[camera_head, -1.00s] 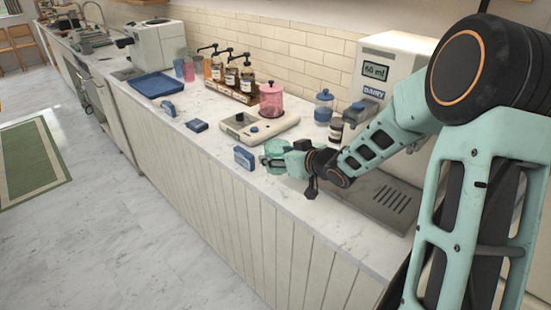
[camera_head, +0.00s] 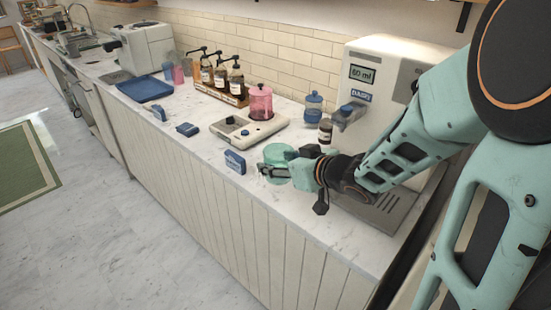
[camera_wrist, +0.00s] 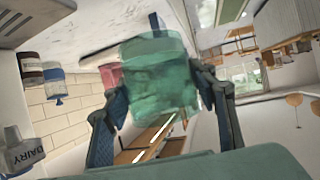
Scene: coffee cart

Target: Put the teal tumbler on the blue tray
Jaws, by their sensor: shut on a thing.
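The teal tumbler (camera_head: 277,153) is a translucent green cup near the front edge of the counter. My gripper (camera_head: 272,170) is shut on it. In the wrist view the tumbler (camera_wrist: 158,80) sits between my two fingers (camera_wrist: 160,95), one on each side. I cannot tell from these frames how far it is above the counter. The blue tray (camera_head: 146,88) lies flat at the far left of the counter, well away from my gripper. Its visible surface looks empty.
Pump bottles (camera_head: 221,78) line the wall. Small blue items (camera_head: 187,129) lie along the front edge. The dispenser (camera_head: 385,75) stands at right.

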